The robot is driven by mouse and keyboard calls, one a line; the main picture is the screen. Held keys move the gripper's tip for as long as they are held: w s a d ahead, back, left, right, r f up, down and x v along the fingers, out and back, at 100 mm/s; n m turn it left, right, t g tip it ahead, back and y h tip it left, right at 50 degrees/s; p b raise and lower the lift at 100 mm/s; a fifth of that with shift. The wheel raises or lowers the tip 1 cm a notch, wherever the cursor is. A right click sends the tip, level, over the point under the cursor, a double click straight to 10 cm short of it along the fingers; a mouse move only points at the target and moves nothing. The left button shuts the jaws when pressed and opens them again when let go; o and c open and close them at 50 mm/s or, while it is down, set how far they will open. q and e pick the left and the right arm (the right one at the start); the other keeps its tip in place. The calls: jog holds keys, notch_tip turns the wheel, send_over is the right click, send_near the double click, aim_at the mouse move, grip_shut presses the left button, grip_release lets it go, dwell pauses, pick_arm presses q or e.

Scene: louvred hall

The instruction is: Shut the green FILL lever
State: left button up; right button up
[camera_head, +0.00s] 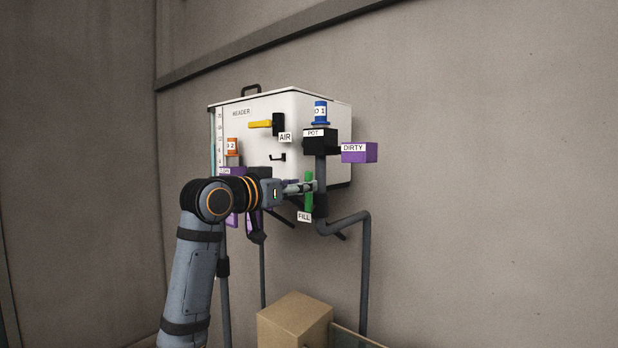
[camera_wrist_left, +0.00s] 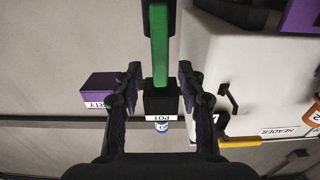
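The green FILL lever (camera_head: 309,194) stands upright on the dark pipe at the right of the white header tank, with a FILL label (camera_head: 304,216) below it. My left gripper (camera_head: 303,187) is at the lever. In the left wrist view the green lever (camera_wrist_left: 159,45) comes down from the top, and its end lies between the two spread fingers of the left gripper (camera_wrist_left: 158,76). A gap shows on both sides, so the fingers look open and not clamped on it. Depth between fingertips and lever is hard to tell. My right gripper is not in view.
The white header tank (camera_head: 297,108) carries a yellow AIR lever (camera_head: 260,124). A cardboard box (camera_head: 295,320) stands below. The wall at right is bare.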

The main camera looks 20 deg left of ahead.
pick_arm(q)
jog(key=p+x, duration=0.1)
jog(key=x, duration=0.2)
jog(key=shift+w+d+p, duration=0.15)
jog(key=shift+w+p, duration=0.1)
jog(key=shift+p, duration=0.05)
grip_shut()
dwell(0.4)
